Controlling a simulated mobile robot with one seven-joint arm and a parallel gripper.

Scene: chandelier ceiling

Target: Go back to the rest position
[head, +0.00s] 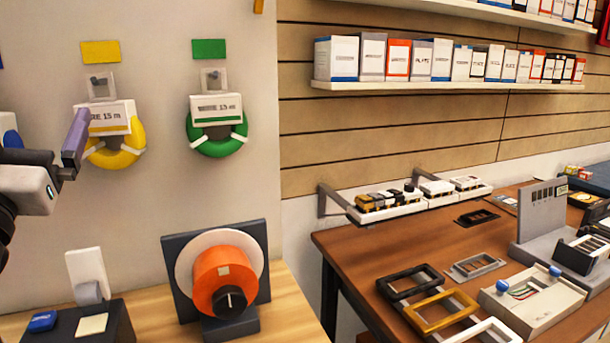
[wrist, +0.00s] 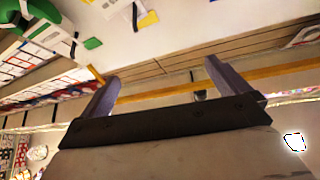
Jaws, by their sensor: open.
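My gripper (head: 76,138) is at the left edge of the head view, raised in front of the wall. One grey-purple finger shows there, overlapping the left side of the yellow wire coil's label; I cannot tell whether it touches. In the wrist view my gripper (wrist: 162,70) has its two fingers wide apart with nothing held between them. The yellow wire coil (head: 118,156) hangs on the wall from a hook plate under a yellow tag. The rest of my arm is mostly out of the picture.
A green wire coil (head: 217,142) hangs to the right. Below stands an orange dial unit (head: 222,274) on a light wooden counter (head: 290,310). A brown table (head: 385,240) with frames and devices is at right. Shelves with boxes (head: 430,60) line the slatted wall.

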